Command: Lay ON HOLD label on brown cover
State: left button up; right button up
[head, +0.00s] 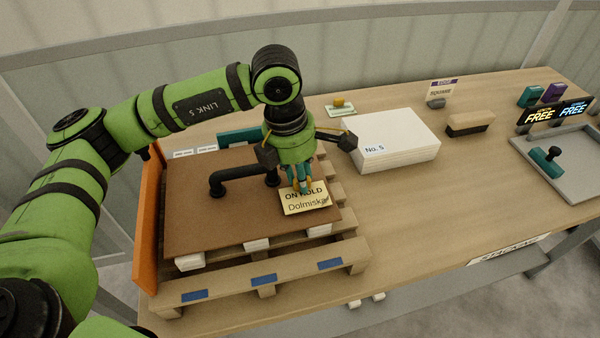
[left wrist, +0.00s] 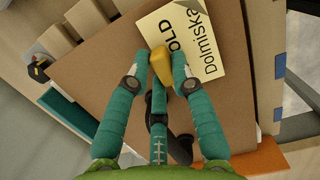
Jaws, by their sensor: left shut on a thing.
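The cream ON HOLD label (head: 308,205), with "Dolmiska" on its second line, is over the right part of the brown cover (head: 210,220). In the left wrist view the label (left wrist: 205,55) has a yellow knob (left wrist: 162,65) at its edge. My left gripper (head: 300,184) is shut on that knob, its teal fingers (left wrist: 160,72) around it. The label looks close to the cover; I cannot tell whether it touches. Part of the "ON HOLD" text is hidden by the fingers. My right gripper is not in view.
A black bar handle (head: 232,178) rises from the cover, left of the label. A wooden pallet (head: 352,252) lies beneath, with an orange panel (head: 149,220) at its left. A white "No. 5" stack (head: 405,142) stands to the right. The table's middle right is clear.

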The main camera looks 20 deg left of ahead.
pick_arm(q)
jog(key=shift+f+b, duration=0.35)
jog(key=o, duration=1)
jog(key=shift+r, duration=0.1)
